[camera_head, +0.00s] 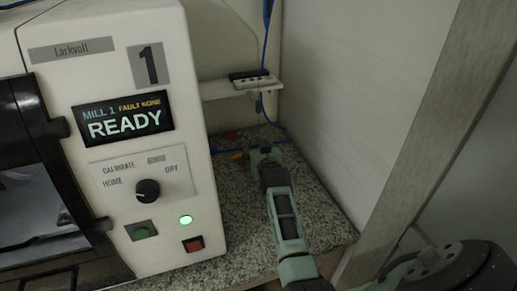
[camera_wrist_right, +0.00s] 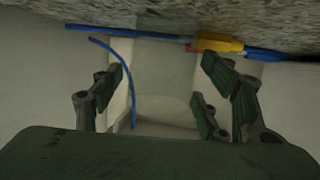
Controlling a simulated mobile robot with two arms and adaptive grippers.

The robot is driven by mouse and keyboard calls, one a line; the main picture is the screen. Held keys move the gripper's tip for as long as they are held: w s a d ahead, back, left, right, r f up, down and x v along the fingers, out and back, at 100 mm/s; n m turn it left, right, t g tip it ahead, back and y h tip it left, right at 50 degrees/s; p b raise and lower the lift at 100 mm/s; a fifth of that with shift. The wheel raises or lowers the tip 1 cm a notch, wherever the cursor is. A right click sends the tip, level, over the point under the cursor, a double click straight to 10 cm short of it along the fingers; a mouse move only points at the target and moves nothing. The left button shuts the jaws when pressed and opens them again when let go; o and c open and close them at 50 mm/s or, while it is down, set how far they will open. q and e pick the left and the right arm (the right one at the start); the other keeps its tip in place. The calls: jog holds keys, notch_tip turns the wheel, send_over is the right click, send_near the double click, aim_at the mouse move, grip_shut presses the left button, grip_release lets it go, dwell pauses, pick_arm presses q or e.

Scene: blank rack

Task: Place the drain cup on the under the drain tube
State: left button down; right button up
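My right gripper (camera_head: 265,160) reaches into the back corner of the speckled counter, to the right of the mill. In the right wrist view the right gripper (camera_wrist_right: 163,92) is open, its green-padded fingers wide apart. A pale, wide shape (camera_wrist_right: 163,85) lies between and beyond the fingers; it may be the drain cup, but I cannot tell for sure. No finger pad clearly touches it. A thin blue tube (camera_wrist_right: 128,75) curves down beside the left fingers; whether it is the drain tube is unclear. My left gripper is not in view.
The white mill (camera_head: 120,60) with a READY display stands at left. A wall (camera_head: 360,90) closes the right side. A small shelf (camera_head: 240,88) with a dark item is above the counter (camera_head: 325,215). A yellow fitting (camera_wrist_right: 218,42) on a blue line lies near the counter.

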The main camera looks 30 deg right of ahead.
jog(key=shift+r, duration=0.2)
jog(key=v, duration=1.2)
jog(key=shift+p, duration=0.3)
jog(key=shift+a, duration=0.1)
